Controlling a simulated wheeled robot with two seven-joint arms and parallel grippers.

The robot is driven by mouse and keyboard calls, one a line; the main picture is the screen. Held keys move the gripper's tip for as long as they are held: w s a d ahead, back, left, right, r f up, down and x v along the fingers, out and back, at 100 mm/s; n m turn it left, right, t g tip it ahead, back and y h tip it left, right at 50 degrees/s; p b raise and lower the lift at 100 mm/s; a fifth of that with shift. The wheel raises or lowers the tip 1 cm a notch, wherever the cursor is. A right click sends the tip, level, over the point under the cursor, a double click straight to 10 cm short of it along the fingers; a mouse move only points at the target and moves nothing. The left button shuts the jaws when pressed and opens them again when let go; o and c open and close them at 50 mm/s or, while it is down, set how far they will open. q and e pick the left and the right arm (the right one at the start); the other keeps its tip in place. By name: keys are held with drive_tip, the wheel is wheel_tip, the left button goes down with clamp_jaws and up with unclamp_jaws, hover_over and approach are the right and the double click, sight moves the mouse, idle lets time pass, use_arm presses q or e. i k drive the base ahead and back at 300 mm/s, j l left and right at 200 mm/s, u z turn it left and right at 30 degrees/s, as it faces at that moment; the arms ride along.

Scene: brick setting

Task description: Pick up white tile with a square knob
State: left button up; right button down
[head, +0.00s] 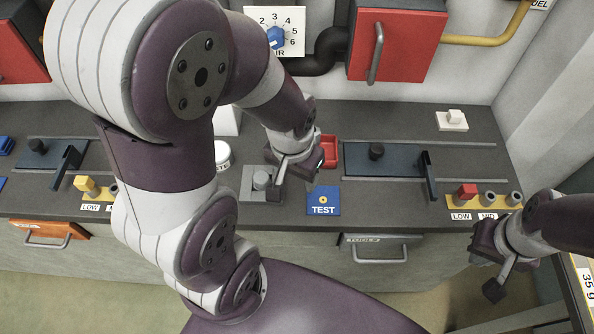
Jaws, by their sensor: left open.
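The white tile with a square knob (452,121) lies flat on the dark counter at the back right, knob up, with nothing touching it. My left gripper (294,171) is open over the middle of the counter, between a grey tile with a round knob (251,186) and a small red tray (329,150). It is well to the left of the white tile. My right gripper (496,274) hangs in front of the counter at the lower right, nearer than the white tile. Its fingers overlap, so its opening is unclear.
A blue TEST plate (323,201) lies at the counter's front edge. A dark slider panel (383,160) with an upright black handle (427,175) stands left of the white tile. Red cabinets (395,45) hang above.

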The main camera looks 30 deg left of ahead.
sight(452, 121)
drive_tip(key=i+l+z, duration=0.15)
drive_tip(key=l+z, duration=0.15)
drive_tip(key=i+l+z, duration=0.25)
drive_tip(key=l, duration=0.2)
drive_tip(key=i+l+z, duration=0.15)
drive_tip(key=l+z, duration=0.15)
